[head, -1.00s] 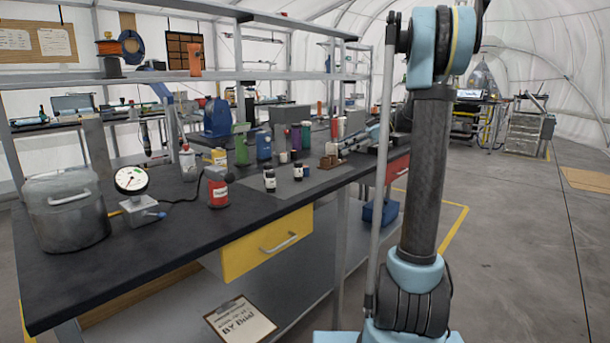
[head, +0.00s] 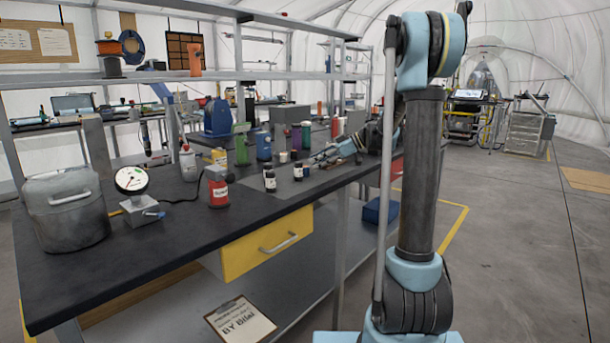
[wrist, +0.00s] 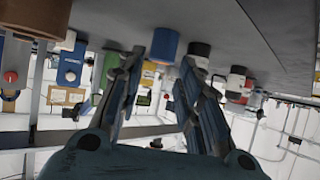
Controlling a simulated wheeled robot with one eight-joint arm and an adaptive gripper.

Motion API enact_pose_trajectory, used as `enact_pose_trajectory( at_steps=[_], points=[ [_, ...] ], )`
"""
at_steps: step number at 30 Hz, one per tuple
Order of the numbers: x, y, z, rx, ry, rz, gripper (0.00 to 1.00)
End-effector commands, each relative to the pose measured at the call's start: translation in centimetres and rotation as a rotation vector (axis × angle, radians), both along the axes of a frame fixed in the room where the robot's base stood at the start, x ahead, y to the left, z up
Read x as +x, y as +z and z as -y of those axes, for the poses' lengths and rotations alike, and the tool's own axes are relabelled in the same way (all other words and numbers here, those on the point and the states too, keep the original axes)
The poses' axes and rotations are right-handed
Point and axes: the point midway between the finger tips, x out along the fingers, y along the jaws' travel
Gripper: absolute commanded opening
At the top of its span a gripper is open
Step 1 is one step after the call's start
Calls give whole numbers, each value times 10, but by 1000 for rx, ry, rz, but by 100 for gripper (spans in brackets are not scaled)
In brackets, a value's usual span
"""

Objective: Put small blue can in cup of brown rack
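In the wrist view, which looks upside down, a blue can with a brownish end (wrist: 164,38) lies ahead between the fingertips. My gripper (head: 317,158) reaches in from the right, low over the mat. In the wrist view my gripper (wrist: 160,64) has its two fingers spread, with no visible grip on the can. The brown rack is hidden behind my gripper in the head view; a brown block at the upper left of the wrist view (wrist: 35,17) appears to be part of it.
Green (head: 241,150) and blue (head: 263,146) cylinders stand behind. The front bench strip is clear.

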Motion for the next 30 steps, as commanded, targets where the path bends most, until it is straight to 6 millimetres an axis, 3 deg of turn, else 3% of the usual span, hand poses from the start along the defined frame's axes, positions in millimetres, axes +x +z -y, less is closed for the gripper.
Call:
enact_pose_trajectory(
  at_steps=[9, 17, 20, 30],
  points=[
    [2, -23, -33, 0, 3, -1, 33],
    [3, -24, -35, 0, 0, 0, 33],
    [3, -24, -35, 0, 1, 0, 11],
    [3, -23, -35, 0, 1, 0, 8]
  ],
)
